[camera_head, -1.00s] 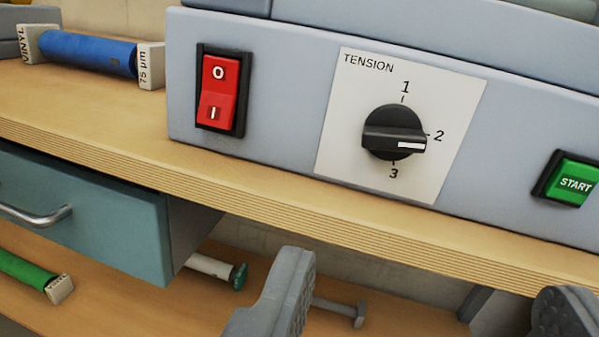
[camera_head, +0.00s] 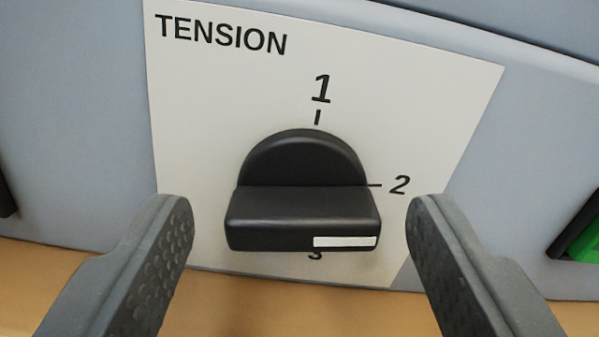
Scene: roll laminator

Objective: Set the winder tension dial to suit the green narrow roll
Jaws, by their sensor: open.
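The black tension dial (camera_head: 303,200) is in the middle of the view, on a white plate (camera_head: 200,110) marked TENSION with 1 at the top, 2 at the right and 3 below. Its grip bar lies level across the picture, and the white mark is at the bar's right end, on the side of 2. The dial partly hides the 3. My gripper (camera_head: 300,215) is open, with one finger to the left of the dial and one to the right. Gaps show between both fingers and the bar. The green narrow roll is not in view now.
The grey machine front (camera_head: 80,130) surrounds the plate. Part of the green START button (camera_head: 585,240) shows at the right edge, and a dark edge shows at the far left. The wooden bench top (camera_head: 240,310) runs below.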

